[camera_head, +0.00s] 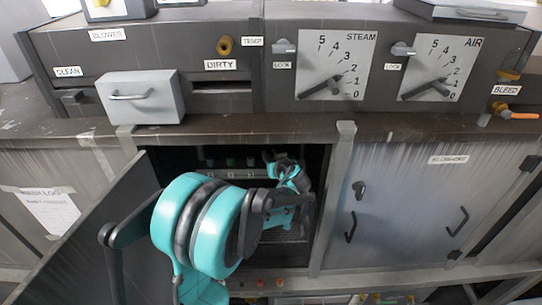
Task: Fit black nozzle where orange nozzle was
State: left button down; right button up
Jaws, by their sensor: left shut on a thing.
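My left gripper (281,166) is inside the open cabinet (343,190), near the back and right of the middle. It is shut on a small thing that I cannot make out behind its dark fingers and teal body. Several small dark and green pieces (231,162) stand in a row at the back of the cabinet, left of the gripper. I cannot tell a black nozzle or an orange nozzle there for sure. My teal and black left arm fills the front of the opening and hides much of the inside. My right gripper is not in view.
The cabinet door (88,238) is swung open at left. A closed door (400,207) with black handles is at right. Above are the steam dial (334,66), the air dial (440,68) and a grey drawer box (141,97). Small coloured pieces (280,282) show below.

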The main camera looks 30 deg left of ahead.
pick_arm(q)
jog(key=shift+f+b, duration=0.8)
jog(key=shift+f, duration=0.05)
dwell(0.4)
jog(key=c, duration=1.3)
grip_release()
jog(key=v, duration=1.2)
jog(key=s+d+f+m+h+b, duration=0.3)
jog(key=s+d+f+b, duration=0.1)
jog(key=s+f, duration=0.3)
jog(key=s+d+f+m+g+h+b, duration=0.1)
jog(key=s+d+f+m+h+b, duration=0.2)
jog(key=s+d+f+b, duration=0.2)
jog(key=s+d+f+m+g+h+b, duration=0.1)
jog(key=s+d+f+m+h+b, duration=0.2)
jog(key=s+f+b, duration=0.4)
jog(key=shift+s+d+f+h+b, duration=0.15)
jog(key=shift+s+d+f, duration=0.15)
jog(key=shift+f, duration=0.45)
jog(key=shift+s+d+f+h+b, duration=0.1)
jog(key=shift+s+d+f, duration=0.2)
jog(key=shift+f, duration=0.5)
jog(key=shift+s+d+f+h+b, duration=0.15)
jog(key=shift+s+f, duration=0.25)
jog(key=shift+f, duration=0.35)
